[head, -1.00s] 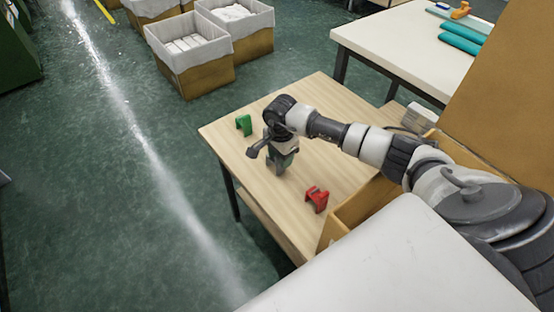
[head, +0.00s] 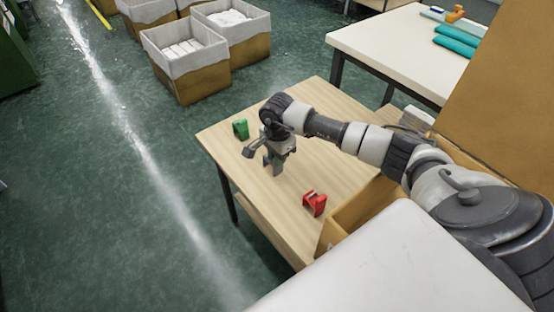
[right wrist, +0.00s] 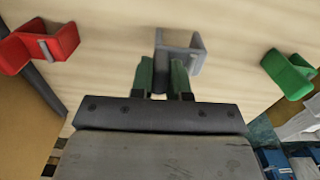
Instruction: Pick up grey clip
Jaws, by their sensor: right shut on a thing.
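My right gripper (head: 276,162) is over the wooden table, its fingers pointing down. In the right wrist view, its two green fingers (right wrist: 163,80) are shut on the grey clip (right wrist: 182,52), whose bracket-shaped body sticks out past the fingertips. In the head view the grey clip (head: 271,164) is small and partly hidden by the gripper; it seems slightly above the tabletop. A red clip (head: 314,205) and a green clip (head: 240,129) lie on the table on either side of the gripper, apart from it. My left gripper is not in view.
The wooden table (head: 230,145) has free room around the clips. A brown open box (head: 350,218) stands at its near right edge. A white table (head: 385,45) with teal items stands behind. Lined bins (head: 190,75) stand on the green floor.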

